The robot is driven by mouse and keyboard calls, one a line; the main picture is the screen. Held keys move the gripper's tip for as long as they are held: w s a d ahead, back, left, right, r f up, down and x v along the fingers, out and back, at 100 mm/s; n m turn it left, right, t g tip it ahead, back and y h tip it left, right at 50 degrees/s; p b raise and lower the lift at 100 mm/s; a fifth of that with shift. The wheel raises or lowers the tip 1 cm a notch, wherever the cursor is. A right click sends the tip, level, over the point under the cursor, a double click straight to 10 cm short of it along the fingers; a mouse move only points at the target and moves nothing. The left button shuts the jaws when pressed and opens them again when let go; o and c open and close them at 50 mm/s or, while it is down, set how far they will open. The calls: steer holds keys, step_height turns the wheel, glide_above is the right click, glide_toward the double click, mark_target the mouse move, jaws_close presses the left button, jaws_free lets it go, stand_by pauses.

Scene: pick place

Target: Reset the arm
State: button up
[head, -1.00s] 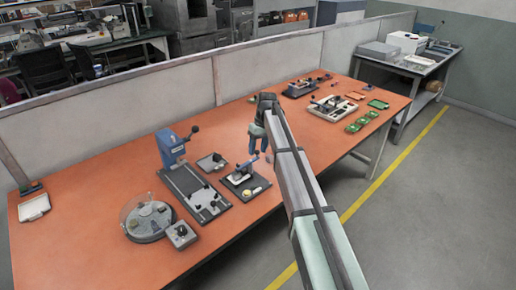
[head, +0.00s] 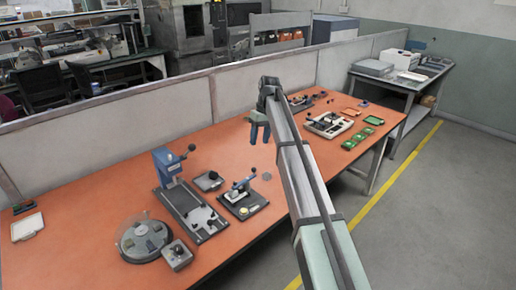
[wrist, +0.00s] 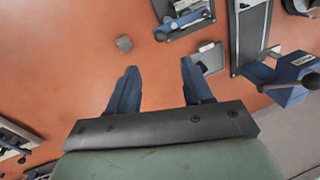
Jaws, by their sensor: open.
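My gripper (head: 259,133) is in the air above the orange table (head: 110,185), beyond the small blue clamp fixture (head: 242,197). In the wrist view, its two blue fingers (wrist: 158,75) are spread apart with only bare table showing between them. A small flat grey piece (head: 267,177) lies on the table beside the clamp fixture; it also shows in the wrist view (wrist: 124,43), ahead of the left finger and apart from it.
A tall blue press (head: 168,168) on a grey base, a round glass-topped dish (head: 145,238) and a small grey box (head: 177,255) stand at the left. Green trays (head: 361,134) lie at the right end. A grey partition (head: 120,110) runs along the back.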

steer(key=shift+d+r, duration=0.1)
steer(key=shift+r, duration=0.55)
